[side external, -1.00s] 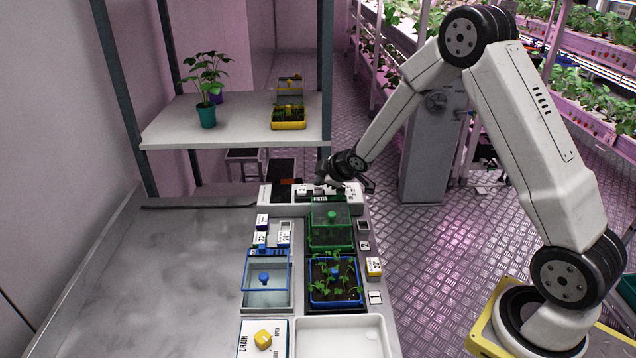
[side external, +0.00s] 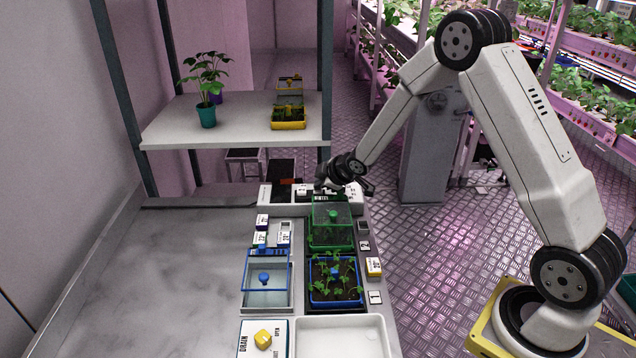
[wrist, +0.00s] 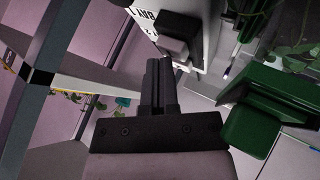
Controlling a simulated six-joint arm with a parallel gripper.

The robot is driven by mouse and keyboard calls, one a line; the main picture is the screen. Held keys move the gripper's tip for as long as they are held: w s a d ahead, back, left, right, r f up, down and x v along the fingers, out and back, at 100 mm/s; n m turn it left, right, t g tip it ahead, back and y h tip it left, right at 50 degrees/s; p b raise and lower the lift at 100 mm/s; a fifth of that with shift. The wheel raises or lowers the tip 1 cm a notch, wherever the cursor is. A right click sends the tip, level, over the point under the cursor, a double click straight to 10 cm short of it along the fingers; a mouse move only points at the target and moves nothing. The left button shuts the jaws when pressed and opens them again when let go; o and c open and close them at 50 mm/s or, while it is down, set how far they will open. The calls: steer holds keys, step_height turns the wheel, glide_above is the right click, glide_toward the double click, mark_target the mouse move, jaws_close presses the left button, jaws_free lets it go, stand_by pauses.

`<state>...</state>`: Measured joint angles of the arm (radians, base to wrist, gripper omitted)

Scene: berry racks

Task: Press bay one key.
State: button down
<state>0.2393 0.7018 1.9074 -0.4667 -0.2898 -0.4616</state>
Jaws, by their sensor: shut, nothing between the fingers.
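My gripper (wrist: 160,65) is shut and empty. In the wrist view its fingertips are at the dark grey key (wrist: 180,35) beside a white label reading BAY 1; I cannot tell if they touch it. In the side view my gripper (side external: 325,187) is low over the white control panel (side external: 264,196) at the back of the bench and hides part of it. The panel carries several small keys and labels, too small to read clearly there.
A green lidded box (side external: 331,238) stands just in front of the panel; green parts (wrist: 270,95) also show close in the wrist view. A blue-rimmed plant tray (side external: 335,304) and a clear blue-edged box (side external: 267,292) sit nearer. The bench's left (side external: 170,280) is bare.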

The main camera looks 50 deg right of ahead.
mark_target(321, 191)
steer(key=shift+f, duration=0.25)
stand_by(0.3)
steer(key=shift+r, duration=0.7)
steer(key=shift+r, duration=0.15)
steer(key=shift+r, duration=2.85)
